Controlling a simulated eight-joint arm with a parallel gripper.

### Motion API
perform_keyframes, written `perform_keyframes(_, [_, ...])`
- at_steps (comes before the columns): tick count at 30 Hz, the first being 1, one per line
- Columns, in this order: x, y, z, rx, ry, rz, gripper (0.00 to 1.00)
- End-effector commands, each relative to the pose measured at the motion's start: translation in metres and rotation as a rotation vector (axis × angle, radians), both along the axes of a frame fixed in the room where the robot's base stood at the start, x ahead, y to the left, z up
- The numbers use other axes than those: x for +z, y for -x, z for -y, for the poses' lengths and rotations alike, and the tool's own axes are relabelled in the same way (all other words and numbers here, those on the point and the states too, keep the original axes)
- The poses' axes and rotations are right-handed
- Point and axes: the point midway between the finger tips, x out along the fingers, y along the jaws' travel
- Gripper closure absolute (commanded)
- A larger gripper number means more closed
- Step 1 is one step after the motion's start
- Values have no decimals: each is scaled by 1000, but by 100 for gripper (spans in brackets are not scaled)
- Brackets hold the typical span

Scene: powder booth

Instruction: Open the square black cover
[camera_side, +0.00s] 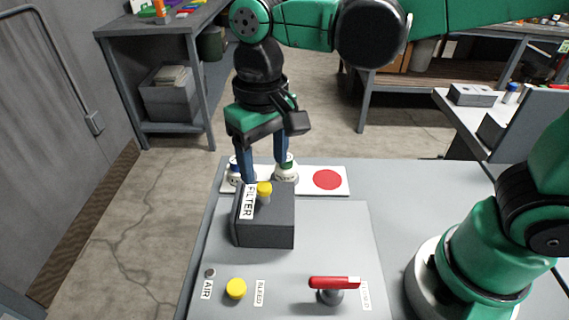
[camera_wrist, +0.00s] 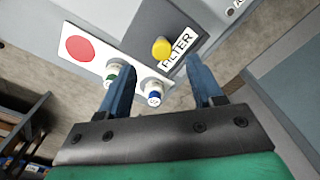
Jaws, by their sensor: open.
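The square black cover (camera_side: 264,230) is a dark box on the grey panel, with a FILTER label and a yellow knob (camera_side: 264,189) on top. It looks shut. In the wrist view the cover (camera_wrist: 163,22) is at the top, with its knob (camera_wrist: 161,48) and label near its edge. My gripper (camera_side: 264,171) is open and empty, pointing down at the far side of the cover. In the wrist view its blue fingers (camera_wrist: 159,64) are spread, and the knob appears between their tips. I cannot tell whether a finger touches the cover.
A white card (camera_side: 309,179) with a red disc lies behind the cover. Two small white jars (camera_side: 286,172) stand on it, close to my fingers. A yellow button (camera_side: 235,288) and a red-handled lever (camera_side: 334,283) are at the front.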

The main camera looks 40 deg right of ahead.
Motion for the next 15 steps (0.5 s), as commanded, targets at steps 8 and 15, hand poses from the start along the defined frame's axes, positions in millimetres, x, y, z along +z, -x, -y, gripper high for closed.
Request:
perform_keyframes(8, [-25, 0, -3, -1, 6, -14, 41])
perform_keyframes(15, [-50, 0, -3, -1, 6, -13, 41])
